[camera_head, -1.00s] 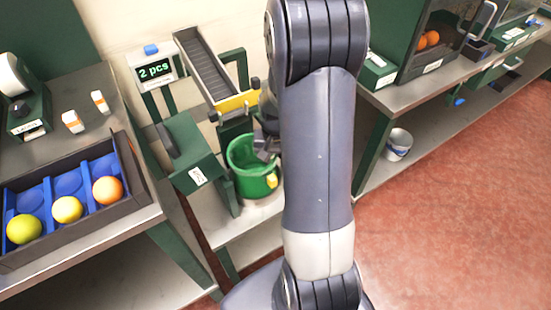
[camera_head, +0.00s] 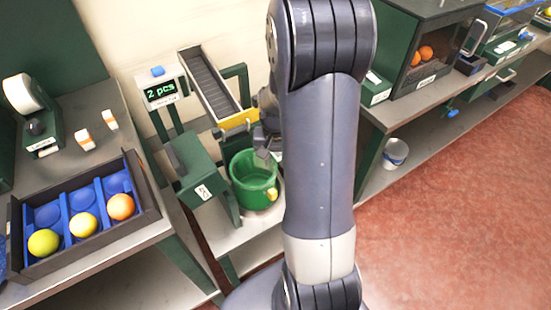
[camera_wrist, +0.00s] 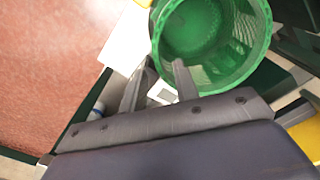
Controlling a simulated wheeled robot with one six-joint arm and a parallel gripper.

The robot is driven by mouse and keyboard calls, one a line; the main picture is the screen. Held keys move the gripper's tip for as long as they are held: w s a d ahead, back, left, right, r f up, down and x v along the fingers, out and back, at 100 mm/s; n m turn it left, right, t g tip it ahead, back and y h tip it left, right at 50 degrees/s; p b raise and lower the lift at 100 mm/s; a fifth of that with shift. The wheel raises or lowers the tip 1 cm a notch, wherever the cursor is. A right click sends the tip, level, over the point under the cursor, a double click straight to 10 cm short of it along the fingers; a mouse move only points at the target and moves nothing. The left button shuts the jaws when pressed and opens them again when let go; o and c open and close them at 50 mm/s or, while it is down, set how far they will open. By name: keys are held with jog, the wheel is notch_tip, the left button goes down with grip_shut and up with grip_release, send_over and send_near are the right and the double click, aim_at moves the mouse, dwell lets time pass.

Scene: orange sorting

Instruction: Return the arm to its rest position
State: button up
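My gripper (camera_head: 264,148) is by the rim of the green bucket (camera_head: 240,190), partly hidden behind my own arm in the head view. In the wrist view its two fingers (camera_wrist: 163,68) stand apart with nothing between them. The green bucket (camera_wrist: 256,62) lies just beyond the fingertips there, and the part of its inside that shows holds no fruit. My arm is stretched forward through the middle of the head view.
A conveyor chute (camera_head: 208,82) and a display reading "2 pcs" (camera_head: 161,90) stand behind the bucket. A dark tray (camera_head: 148,205) with blue cups holds three fruits at left. Red floor is open.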

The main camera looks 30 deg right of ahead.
aim_at(275, 173)
jog(key=shift+r+p, duration=0.5)
jog(key=shift+r, duration=0.4)
jog(key=shift+f, duration=0.25)
notch_tip(275, 173, down, 8)
jog(key=b, duration=0.7)
jog(key=shift+f, duration=0.25)
jog(key=shift+r, duration=0.15)
